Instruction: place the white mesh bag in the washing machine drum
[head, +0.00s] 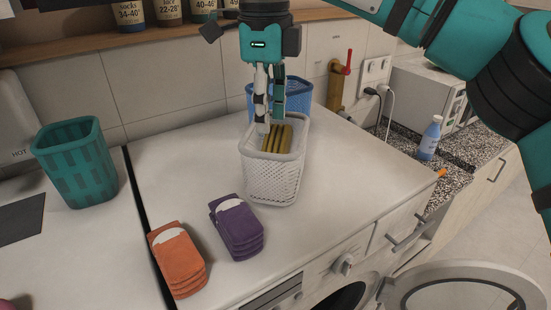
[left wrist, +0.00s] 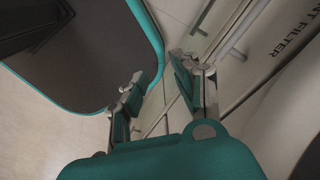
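My right gripper (head: 269,122) points down into the white perforated basket (head: 270,178) on the counter, beside a folded yellow-brown cloth pile (head: 279,139). Its fingers look close together, and their tips are partly hidden by the basket, so a grip cannot be made out. I cannot pick out a white mesh bag. The washing machine's round door (head: 462,291) is open at the lower right; the dark drum opening (head: 347,299) shows at the bottom edge. My left gripper (left wrist: 160,80) is open and empty in the left wrist view, near the machine's front.
A blue basket (head: 290,92) stands behind the white one, a teal basket (head: 76,165) at the left. Orange (head: 178,258) and purple (head: 236,228) folded piles lie in front. A bottle (head: 430,138) stands at the right. The counter's right part is clear.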

